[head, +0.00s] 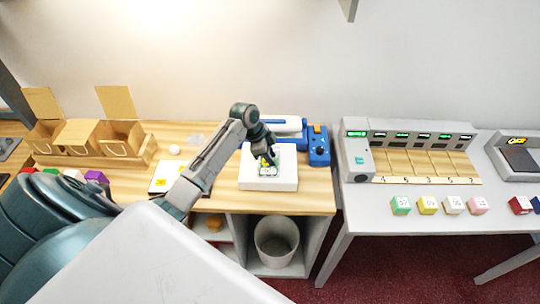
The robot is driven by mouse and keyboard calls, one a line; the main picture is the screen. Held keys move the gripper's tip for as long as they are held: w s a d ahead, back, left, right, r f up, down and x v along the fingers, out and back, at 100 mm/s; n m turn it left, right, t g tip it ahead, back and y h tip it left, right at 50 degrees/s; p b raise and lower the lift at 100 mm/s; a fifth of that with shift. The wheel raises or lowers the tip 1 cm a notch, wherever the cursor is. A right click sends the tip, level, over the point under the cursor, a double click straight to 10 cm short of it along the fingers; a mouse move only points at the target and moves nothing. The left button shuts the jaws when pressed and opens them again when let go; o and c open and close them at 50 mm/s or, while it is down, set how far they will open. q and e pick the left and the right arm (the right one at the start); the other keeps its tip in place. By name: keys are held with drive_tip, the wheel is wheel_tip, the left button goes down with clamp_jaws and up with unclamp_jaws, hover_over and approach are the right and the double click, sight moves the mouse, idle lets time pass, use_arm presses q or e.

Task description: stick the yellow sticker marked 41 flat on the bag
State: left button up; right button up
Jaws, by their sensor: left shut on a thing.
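My left gripper (269,159) is over a white block (255,183) on the wooden counter. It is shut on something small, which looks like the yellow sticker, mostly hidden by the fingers. Under the fingers lies a small flat, clear-looking packet (263,174) with greenish edges and yellow patches, which seems to be the bag. I cannot read a 41, and I cannot tell whether the sticker touches the packet. A white sheet (159,174) with a yellow patch lies left of the block, partly behind my arm. My right gripper is out of view.
Brown boxes (77,134) with string handles stand in a wooden tray at the left. A blue device (319,147) stands right of the block. A bin (277,241) is below. The grey table (365,222) at the right holds a sorter (357,157) and several coloured cubes (428,204).

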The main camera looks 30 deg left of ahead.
use_arm(q)
drive_tip(key=o, duration=0.8)
drive_tip(key=shift+a+r, duration=0.15)
drive_tip(key=shift+r, duration=0.05)
drive_tip(key=v, duration=0.5)
drive_tip(key=d+v, duration=0.1)
drive_tip(key=v, duration=0.4)
drive_tip(key=p+v, duration=0.1)
drive_tip(key=v, duration=0.4)
drive_tip(key=shift+w+d+r, duration=0.3)
drive_tip(key=shift+d, duration=0.05)
